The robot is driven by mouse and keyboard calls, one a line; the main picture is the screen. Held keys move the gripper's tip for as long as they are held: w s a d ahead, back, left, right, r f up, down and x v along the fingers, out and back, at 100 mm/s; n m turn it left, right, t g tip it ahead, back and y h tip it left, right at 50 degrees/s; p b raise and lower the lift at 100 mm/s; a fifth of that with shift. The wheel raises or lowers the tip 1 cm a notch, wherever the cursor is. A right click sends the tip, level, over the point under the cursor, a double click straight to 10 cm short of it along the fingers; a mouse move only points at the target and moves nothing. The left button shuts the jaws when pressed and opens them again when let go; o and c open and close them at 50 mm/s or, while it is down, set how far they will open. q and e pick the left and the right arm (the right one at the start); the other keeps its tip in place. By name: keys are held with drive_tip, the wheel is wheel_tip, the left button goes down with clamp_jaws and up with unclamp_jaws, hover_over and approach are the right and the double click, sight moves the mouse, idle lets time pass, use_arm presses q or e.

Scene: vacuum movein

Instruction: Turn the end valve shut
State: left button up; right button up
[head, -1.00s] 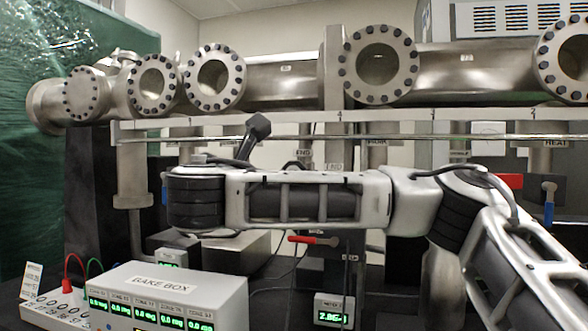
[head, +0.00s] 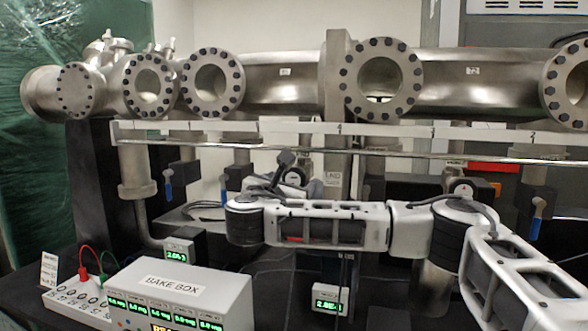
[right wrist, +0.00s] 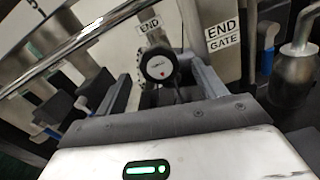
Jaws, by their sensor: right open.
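The end valve's round dark knob (right wrist: 158,66) has a pale face with a small red mark, under an END tag (right wrist: 149,25) in the right wrist view. In the head view the round face (head: 294,177) shows small, partly behind my gripper. My right gripper (right wrist: 156,72) is open, with one finger on each side of the knob in the picture. I cannot tell whether the fingers touch it or how deep it sits between them. In the head view the right gripper (head: 287,170) points away from me, partly hidden by its wrist. My left gripper is out of view.
An END GATE tag (right wrist: 223,36) stands right of the knob. A metal rail (head: 350,146) runs across above my arm, below the flanged pipe (head: 285,80). The bake box (head: 180,297) and a small green-lit meter (head: 325,300) stand in front. Blue-handled valves (head: 168,187) flank the area.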

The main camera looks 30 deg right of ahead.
sight(293, 180)
drive_tip(key=shift+p+x, duration=0.4)
drive_tip(key=shift+x, duration=1.8)
drive_tip(key=shift+c, duration=0.3)
drive_tip(key=c, duration=0.9)
